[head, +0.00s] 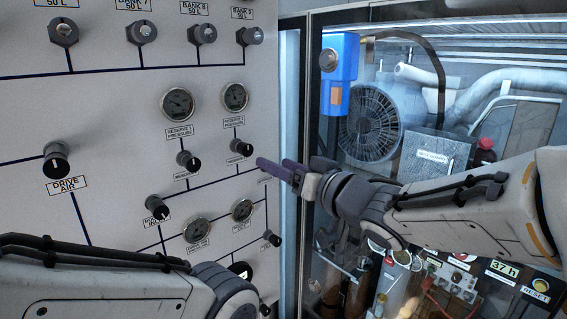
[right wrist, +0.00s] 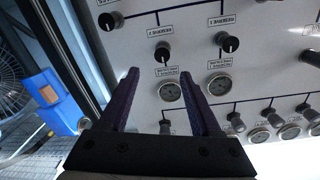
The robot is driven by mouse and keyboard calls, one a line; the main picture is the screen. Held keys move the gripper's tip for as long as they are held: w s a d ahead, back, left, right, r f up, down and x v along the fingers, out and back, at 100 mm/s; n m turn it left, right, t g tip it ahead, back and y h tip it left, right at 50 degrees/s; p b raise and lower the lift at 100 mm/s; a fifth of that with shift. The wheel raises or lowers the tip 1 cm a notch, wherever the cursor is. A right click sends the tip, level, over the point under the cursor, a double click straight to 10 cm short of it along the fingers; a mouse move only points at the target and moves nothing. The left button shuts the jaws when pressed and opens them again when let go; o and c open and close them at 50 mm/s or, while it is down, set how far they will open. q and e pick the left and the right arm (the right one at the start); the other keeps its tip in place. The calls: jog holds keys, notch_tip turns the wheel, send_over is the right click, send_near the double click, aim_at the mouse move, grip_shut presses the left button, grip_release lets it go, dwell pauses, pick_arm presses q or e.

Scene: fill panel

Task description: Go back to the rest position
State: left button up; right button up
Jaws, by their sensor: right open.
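My right gripper (head: 270,168) reaches in from the right in the head view, its purple fingers pointing left at the white panel (head: 110,120). The panel (right wrist: 275,75) lies behind the fingertips, upside down; I cannot tell the exact gap. My left arm crosses the lower left of the head view, and its gripper is not in view.
The panel carries a DRIVE AIR knob (head: 57,160), bank knobs along the top and several gauges, including a reserve pressure gauge (head: 178,103). To the right, a bay behind glass holds a blue box (head: 338,75) and a round fan (head: 370,122).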

pick_arm(q)
jog(key=shift+s+d, duration=0.1)
jog(key=shift+d, duration=0.25)
pick_arm(e)
jog(key=shift+s, duration=0.25)
jog(key=s+d+f+g+h+b, duration=0.1)
jog(key=s+f+g+h+b, duration=0.2)
jog(key=f, duration=0.7)
jog(key=s+d+f+h+b, duration=0.1)
jog(key=s+f+h+b, duration=0.3)
jog(key=f, duration=0.6)
jog(key=s+d+f+g+h+b, duration=0.1)
jog(key=s+f+g+b, duration=0.1)
jog(key=f+b, duration=0.55)
pick_arm(q)
notch_tip(320, 180, down, 20)
jog(key=b, duration=0.5)
jog(key=shift+r, duration=0.25)
pick_arm(e)
jog(key=s+d+f+n+g+h, duration=0.2)
jog(key=s+f+g, duration=0.6)
jog(key=s+f, duration=0.9)
jog(key=shift+s+d+g, duration=0.3)
jog(key=shift+s+d, duration=0.5)
jog(key=shift+s, duration=0.15)
pick_arm(q)
jog(key=shift+a, duration=0.1)
